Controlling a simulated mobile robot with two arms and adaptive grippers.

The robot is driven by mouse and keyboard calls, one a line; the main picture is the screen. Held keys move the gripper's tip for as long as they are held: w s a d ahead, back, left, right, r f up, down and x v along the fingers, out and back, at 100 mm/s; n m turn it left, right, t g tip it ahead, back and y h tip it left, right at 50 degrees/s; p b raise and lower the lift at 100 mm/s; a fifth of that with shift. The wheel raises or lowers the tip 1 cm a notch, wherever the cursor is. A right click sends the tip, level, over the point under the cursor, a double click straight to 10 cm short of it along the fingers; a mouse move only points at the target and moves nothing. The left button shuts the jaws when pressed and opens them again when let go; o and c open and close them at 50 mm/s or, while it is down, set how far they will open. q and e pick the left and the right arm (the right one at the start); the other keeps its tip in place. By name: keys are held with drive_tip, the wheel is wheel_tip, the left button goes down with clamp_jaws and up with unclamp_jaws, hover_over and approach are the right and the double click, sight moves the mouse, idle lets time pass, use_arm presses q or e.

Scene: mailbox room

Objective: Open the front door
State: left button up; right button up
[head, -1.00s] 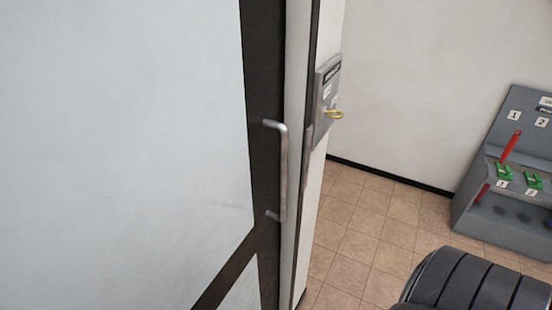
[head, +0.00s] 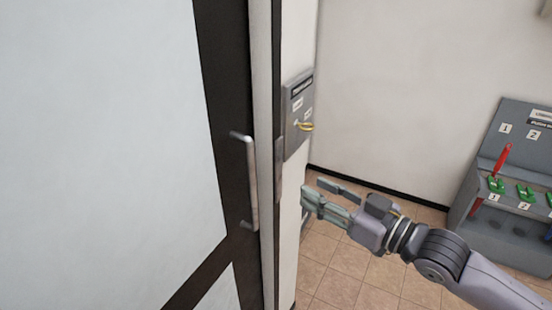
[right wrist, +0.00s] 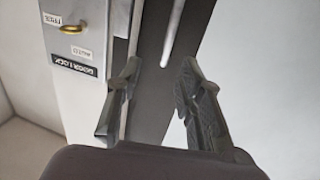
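The front door (head: 110,150) is a pale panel in a dark frame, filling the left of the head view. It looks closed against the white post. Its silver vertical bar handle (head: 252,185) is near the door's right edge; the bar also shows at the top of the right wrist view (right wrist: 174,32). My right gripper (head: 313,189) is right of the handle in the head view, apart from it. In the right wrist view its fingers (right wrist: 160,66) are spread with nothing between them, pointing toward the dark frame beside the handle. My left gripper is not in view.
A grey door lock box (head: 297,112) with a yellow key-like lever (head: 304,126) is on the wall beside the door, above my right gripper. A grey stand (head: 500,215) with red levers and green parts is at the right. Tiled floor (head: 340,270) is clear between them.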

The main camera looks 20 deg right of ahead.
drive_tip(key=a+r, duration=0.1)
drive_tip(key=p, duration=0.2)
approach(254, 160)
drive_tip(key=x, duration=0.9)
drive_tip(key=shift+w+a+r, duration=0.1)
drive_tip(key=shift+w+r, duration=0.1)
drive_tip(key=shift+w, duration=0.1)
drive_tip(key=shift+w+a+f+p, duration=0.15)
drive_tip(key=shift+w+a+p, duration=0.15)
drive_tip(key=shift+w, duration=0.2)
drive_tip(key=shift+c, duration=0.4)
clamp_jaws()
